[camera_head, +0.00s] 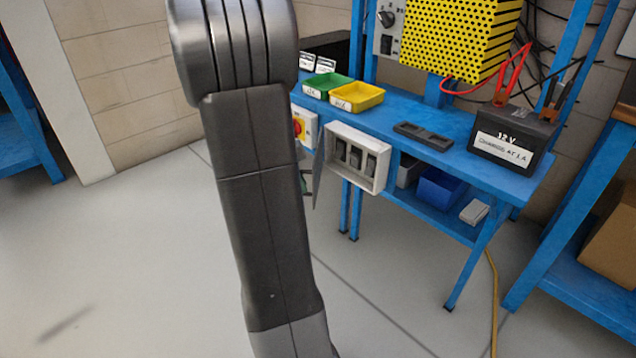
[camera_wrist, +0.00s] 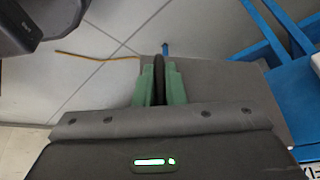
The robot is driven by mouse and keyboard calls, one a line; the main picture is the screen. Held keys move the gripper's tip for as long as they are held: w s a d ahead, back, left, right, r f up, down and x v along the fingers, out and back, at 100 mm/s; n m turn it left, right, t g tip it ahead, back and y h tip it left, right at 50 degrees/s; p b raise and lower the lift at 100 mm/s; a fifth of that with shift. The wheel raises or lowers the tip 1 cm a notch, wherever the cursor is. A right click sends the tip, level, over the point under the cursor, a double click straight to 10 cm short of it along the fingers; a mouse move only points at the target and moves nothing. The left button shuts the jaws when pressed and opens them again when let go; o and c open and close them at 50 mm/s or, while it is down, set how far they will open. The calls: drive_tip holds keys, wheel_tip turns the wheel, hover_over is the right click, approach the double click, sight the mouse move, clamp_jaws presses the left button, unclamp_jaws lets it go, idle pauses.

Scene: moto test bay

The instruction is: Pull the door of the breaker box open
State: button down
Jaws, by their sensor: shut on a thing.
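The breaker box (camera_head: 357,158) is a white open-fronted box with several dark switches, on the front of the blue bench. Its grey door (camera_head: 318,178) stands swung out from the left side of the box, so the switches show. My gripper (camera_wrist: 160,76) has two green fingers shut on a dark upright handle (camera_wrist: 159,70) in the wrist view. A grey panel (camera_wrist: 225,88), which looks like the door, lies beside the fingers there. In the head view my arm hides most of the gripper; only a bit of green shows by the door.
A red and yellow switch (camera_head: 298,127) sits left of the box. The blue bench (camera_head: 440,165) carries green (camera_head: 322,84) and yellow (camera_head: 357,97) trays and a 12 V battery (camera_head: 512,140). A yellow cable (camera_head: 493,300) lies at right. The floor at left is clear.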

drive_tip(key=w+a+m+g+p, duration=0.1)
drive_tip(key=w+a+m+p, duration=0.2)
drive_tip(key=w+a+p, duration=0.4)
drive_tip(key=shift+w+a+m, duration=0.3)
drive_tip(key=shift+w+a, duration=0.85)
drive_tip(key=shift+w, duration=0.85)
drive_tip(key=c, duration=1.5)
unclamp_jaws()
drive_tip(key=shift+d, duration=0.15)
drive_tip(key=p+v, duration=0.3)
drive_tip(key=v, duration=1.1)
drive_tip(key=shift+w, duration=0.25)
